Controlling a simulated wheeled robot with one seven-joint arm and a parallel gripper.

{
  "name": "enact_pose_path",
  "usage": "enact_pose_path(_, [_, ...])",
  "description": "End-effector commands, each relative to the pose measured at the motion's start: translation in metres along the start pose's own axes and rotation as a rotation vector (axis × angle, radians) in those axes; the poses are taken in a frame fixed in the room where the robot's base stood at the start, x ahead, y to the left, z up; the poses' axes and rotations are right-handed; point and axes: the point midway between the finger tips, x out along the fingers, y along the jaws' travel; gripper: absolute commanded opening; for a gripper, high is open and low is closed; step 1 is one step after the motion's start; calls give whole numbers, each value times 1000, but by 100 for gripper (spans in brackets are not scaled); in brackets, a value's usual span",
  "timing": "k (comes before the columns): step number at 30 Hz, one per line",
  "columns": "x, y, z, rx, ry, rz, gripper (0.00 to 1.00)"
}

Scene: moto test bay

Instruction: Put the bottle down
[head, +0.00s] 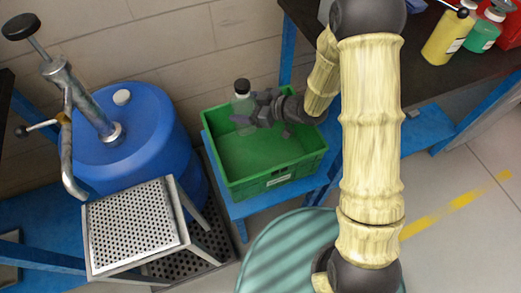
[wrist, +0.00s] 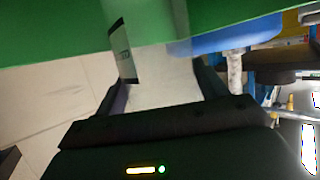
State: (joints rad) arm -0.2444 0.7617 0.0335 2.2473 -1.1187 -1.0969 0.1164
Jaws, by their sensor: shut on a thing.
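The bottle (head: 241,101) is clear with a black cap and stands about upright in the head view. My gripper (head: 249,111) is shut on it, reaching in from the right above the back part of a green crate (head: 276,181). In the wrist view the clear bottle (wrist: 150,65) with a black and white label sits between the two dark fingers of my gripper (wrist: 163,85). The bottle's lower end is hard to make out against the green, so I cannot tell whether it touches the crate floor. The crate looks otherwise empty.
The crate rests on a blue stand (head: 231,207). A blue drum (head: 150,130) with a pump stands to its left, with a perforated metal tray (head: 132,225) in front. A dark bench (head: 440,80) at upper right holds yellow (head: 447,38) and green (head: 484,34) bottles.

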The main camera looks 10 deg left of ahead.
Motion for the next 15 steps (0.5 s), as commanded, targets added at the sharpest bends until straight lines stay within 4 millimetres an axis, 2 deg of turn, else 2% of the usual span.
enact_pose_path(9, [20, -1, 48, 3, -2, -2, 50])
enact_pose_path(15, [24, 0, 57, 1, 1, 0, 50])
